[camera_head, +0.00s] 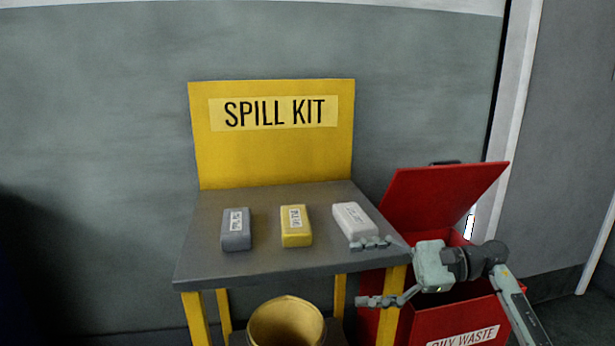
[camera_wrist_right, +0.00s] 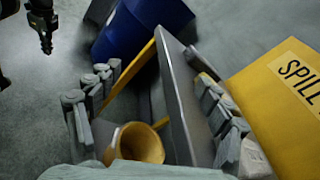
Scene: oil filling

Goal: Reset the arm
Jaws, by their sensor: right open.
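My right gripper (camera_head: 372,272) is at the right front corner of the grey table (camera_head: 262,262). Its fingers are spread apart, with nothing held between them. In the head view one finger overlaps the front of the white block (camera_head: 350,214); I cannot tell if they touch. The other finger shows lower, in front of the table's leg. The right wrist view shows both fingers (camera_wrist_right: 158,85) apart, with the table's edge (camera_wrist_right: 180,95) between them in the picture. My left gripper is not in the head view.
A grey block (camera_head: 236,236) and a yellow block (camera_head: 296,232) lie on the table. A yellow bucket (camera_head: 287,325) is below it. A red oily waste bin (camera_head: 450,325) with its lid (camera_head: 440,195) raised is close by my right arm. A yellow SPILL KIT board (camera_head: 272,155) stands behind.

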